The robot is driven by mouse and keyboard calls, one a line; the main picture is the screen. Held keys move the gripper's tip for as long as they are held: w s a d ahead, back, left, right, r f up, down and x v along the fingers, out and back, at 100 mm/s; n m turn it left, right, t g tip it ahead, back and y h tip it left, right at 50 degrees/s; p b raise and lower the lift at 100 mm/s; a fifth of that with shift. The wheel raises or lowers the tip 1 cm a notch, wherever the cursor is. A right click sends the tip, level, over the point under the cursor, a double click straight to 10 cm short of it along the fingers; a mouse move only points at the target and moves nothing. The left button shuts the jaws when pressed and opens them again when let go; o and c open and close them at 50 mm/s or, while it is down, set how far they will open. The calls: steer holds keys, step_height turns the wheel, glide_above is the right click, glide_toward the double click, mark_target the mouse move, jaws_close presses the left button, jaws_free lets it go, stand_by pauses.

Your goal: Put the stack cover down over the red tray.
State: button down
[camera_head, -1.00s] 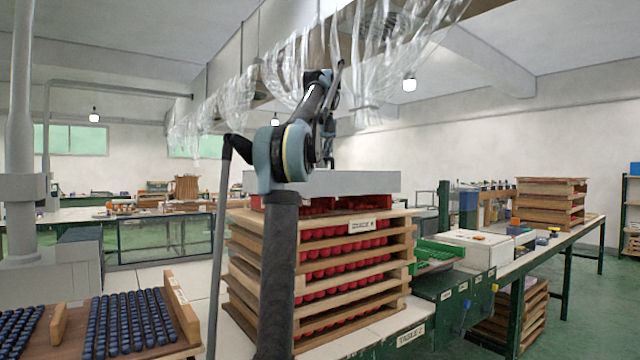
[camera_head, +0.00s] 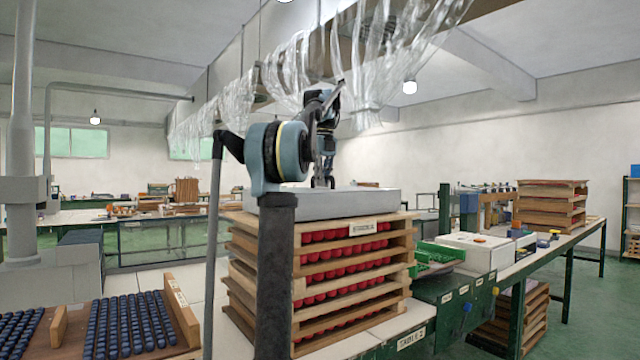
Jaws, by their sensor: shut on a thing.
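The stack cover (camera_head: 365,203) is a flat light-grey slab. It now sits level at the top of the wooden tray stack, with no gap visible between them. The top red tray (camera_head: 318,237) shows red pieces along its front, with more trays of red pieces below it in the stack. My gripper (camera_head: 322,184) is above the cover near its middle and is shut on it; its fingertips are small and partly hidden by my arm. My arm also hides the left part of the cover and the stack's front.
Trays of dark blue pieces (camera_head: 130,325) lie at the lower left. A green tray (camera_head: 437,254) and a white box (camera_head: 470,250) stand right of the stack. Another wooden tray stack (camera_head: 550,205) is on the far right table. Clear plastic sheeting (camera_head: 375,70) hangs above my arm.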

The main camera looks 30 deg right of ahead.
steer(key=shift+f, duration=0.4)
steer(key=c, duration=1.6)
jaws_free()
steer(key=shift+c, duration=0.2)
steer(key=r, duration=1.1)
steer(key=shift+w+d+r, duration=0.1)
steer(key=shift+d+r, duration=0.05)
steer(key=shift+d, duration=0.2)
steer(key=shift+r, duration=0.75)
